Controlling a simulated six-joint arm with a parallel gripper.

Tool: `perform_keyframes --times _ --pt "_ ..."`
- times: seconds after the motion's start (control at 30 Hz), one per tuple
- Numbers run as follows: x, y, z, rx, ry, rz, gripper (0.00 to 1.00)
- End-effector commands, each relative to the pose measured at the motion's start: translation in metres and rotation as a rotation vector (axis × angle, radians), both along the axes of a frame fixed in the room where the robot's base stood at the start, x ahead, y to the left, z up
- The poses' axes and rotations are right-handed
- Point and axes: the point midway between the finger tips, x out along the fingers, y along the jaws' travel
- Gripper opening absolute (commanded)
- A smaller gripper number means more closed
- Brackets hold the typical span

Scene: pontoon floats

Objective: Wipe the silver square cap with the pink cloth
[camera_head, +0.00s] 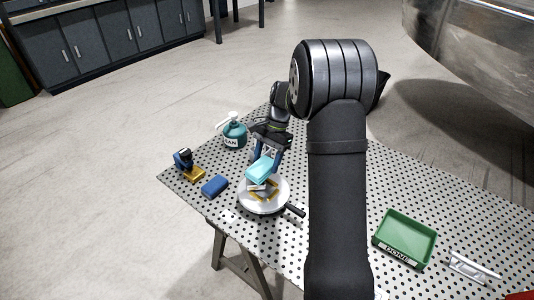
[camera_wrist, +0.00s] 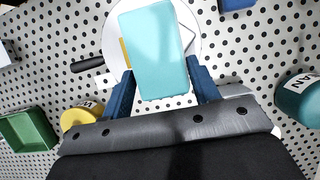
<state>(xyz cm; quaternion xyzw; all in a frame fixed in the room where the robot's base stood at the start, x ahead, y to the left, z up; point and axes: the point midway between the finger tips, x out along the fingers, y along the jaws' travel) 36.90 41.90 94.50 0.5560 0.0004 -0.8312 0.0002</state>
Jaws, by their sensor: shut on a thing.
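My gripper (camera_head: 267,158) is shut on a light turquoise block-shaped pad (camera_head: 260,170). It holds the pad over a round white plate (camera_head: 245,204) with a black handle. In the wrist view, the pad (camera_wrist: 157,48) sits between my blue fingers (camera_wrist: 163,86) and covers much of the plate (camera_wrist: 190,17). A silver square piece with gold edges (camera_head: 264,190) lies on the plate, partly hidden under the pad. I cannot tell whether the pad touches it. I see no pink cloth; the held pad looks turquoise.
A blue pad (camera_head: 214,187) and a blue-and-yellow tool (camera_head: 186,164) lie left of the plate. A teal pump bottle (camera_head: 235,136) stands behind. A green "DONE" tray (camera_head: 404,238) and a silver handle (camera_head: 470,268) are at right. A yellow labelled round thing (camera_wrist: 80,117) shows in the wrist view.

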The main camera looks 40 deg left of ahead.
Motion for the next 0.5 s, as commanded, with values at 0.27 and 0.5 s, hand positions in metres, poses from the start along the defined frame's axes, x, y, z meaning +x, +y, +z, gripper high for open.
perform_keyframes --times 0.27,0.5 --pt "-0.003 0.003 -0.026 0.0 0.0 0.001 0.3" --pt "-0.019 0.019 -0.028 -0.001 0.001 0.001 0.27"
